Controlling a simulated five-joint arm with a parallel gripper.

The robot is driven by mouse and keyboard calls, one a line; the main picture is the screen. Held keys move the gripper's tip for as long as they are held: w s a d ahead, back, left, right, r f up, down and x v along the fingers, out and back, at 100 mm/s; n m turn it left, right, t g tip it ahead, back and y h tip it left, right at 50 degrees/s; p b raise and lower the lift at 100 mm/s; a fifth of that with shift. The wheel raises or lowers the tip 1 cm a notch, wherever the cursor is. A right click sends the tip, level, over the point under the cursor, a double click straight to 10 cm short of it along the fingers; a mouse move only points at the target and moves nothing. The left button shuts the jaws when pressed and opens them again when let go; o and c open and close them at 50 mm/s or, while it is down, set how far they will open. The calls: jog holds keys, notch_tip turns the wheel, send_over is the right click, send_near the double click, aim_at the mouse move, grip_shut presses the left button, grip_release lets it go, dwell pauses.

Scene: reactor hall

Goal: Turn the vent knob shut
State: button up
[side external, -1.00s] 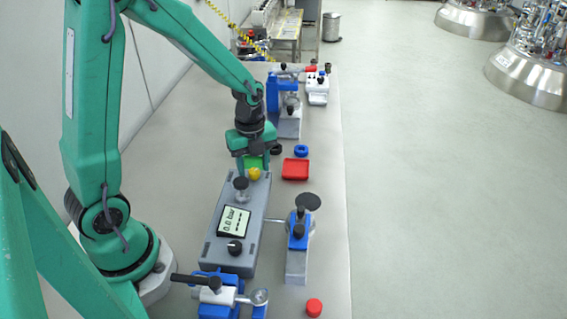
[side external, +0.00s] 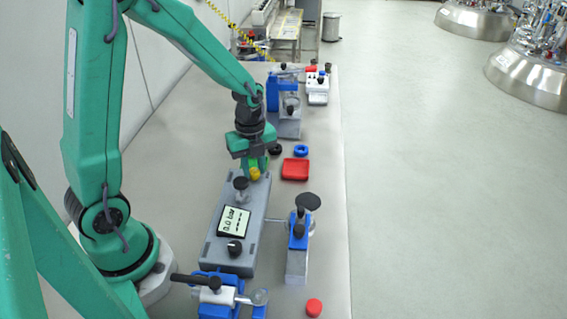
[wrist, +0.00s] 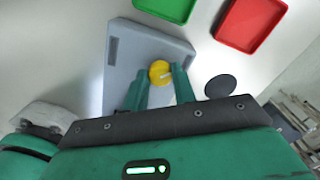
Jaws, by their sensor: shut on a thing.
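The yellow vent knob (side external: 256,174) sits at the far end of the grey box with a display (side external: 235,222), which reads 0.0 bar. In the wrist view the knob (wrist: 159,71) lies between the tips of my green fingers, with a pale pointer mark on its right side. My gripper (wrist: 159,80) is shut on the yellow knob. In the side view my gripper (side external: 254,168) points down over the far end of the box, and its fingers hide part of the knob.
A red tray (side external: 295,177) lies right of my gripper. A green tray (wrist: 165,8) shows beside it in the wrist view. A blue stand (side external: 298,230) with a black disc is right of the box. Another blue device (side external: 212,285) stands in front. Blue and black rings lie behind.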

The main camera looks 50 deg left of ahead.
jog(key=n, duration=0.7)
jog(key=shift+n, duration=0.3)
jog(key=n, duration=0.3)
jog(key=shift+s+n, duration=0.1)
jog(key=shift+n, duration=0.2)
jog(key=n, duration=0.3)
jog(key=shift+n, duration=0.3)
jog(key=n, duration=0.6)
jog(key=shift+r, duration=0.1)
jog(key=n, duration=0.5)
jog(key=shift+d+n, duration=0.1)
jog(key=shift+n, duration=0.2)
jog(key=o, duration=1)
